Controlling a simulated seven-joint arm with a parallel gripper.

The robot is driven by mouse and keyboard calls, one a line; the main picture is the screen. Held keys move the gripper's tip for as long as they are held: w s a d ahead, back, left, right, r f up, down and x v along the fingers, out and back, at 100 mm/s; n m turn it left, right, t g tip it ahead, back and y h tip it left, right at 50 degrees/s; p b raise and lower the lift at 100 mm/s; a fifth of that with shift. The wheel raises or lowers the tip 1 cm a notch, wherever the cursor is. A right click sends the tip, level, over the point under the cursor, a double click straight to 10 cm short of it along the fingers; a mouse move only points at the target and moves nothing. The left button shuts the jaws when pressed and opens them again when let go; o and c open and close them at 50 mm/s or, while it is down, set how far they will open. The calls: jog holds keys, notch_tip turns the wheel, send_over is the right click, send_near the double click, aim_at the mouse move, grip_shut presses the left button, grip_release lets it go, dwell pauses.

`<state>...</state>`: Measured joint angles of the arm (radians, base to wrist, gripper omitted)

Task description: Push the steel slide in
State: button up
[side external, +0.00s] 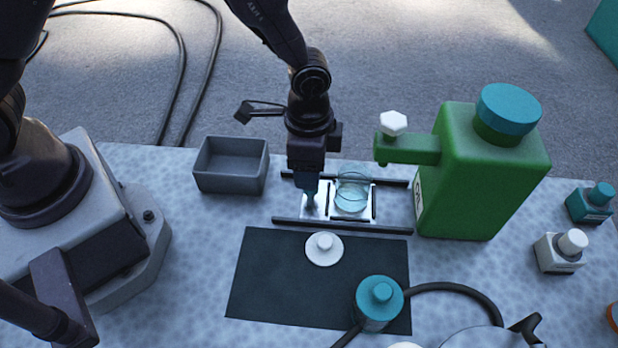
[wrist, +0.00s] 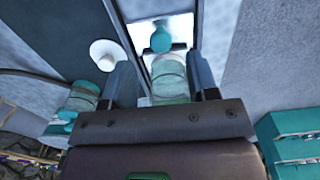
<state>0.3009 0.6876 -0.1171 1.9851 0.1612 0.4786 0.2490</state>
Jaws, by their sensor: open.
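The steel slide (side external: 320,206) is a bright plate lying between two dark rails. A clear, teal-tinted glass (side external: 351,190) stands on its right part, beside a dark raised edge. In the wrist view the slide (wrist: 143,22) runs up the picture, with a teal knob (wrist: 160,38) beyond the glass (wrist: 170,80). My gripper (side external: 311,198) points down over the left part of the slide, left of the glass. In the wrist view my gripper (wrist: 160,68) is open, its fingers either side of the slide's line. Whether a fingertip touches the knob is hidden.
A green container (side external: 490,170) with a white-knobbed spout stands right of the slide. A grey open box (side external: 231,165) is behind left. Small bottles stand at far right.

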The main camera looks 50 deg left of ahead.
jog(key=shift+f, duration=2.35)
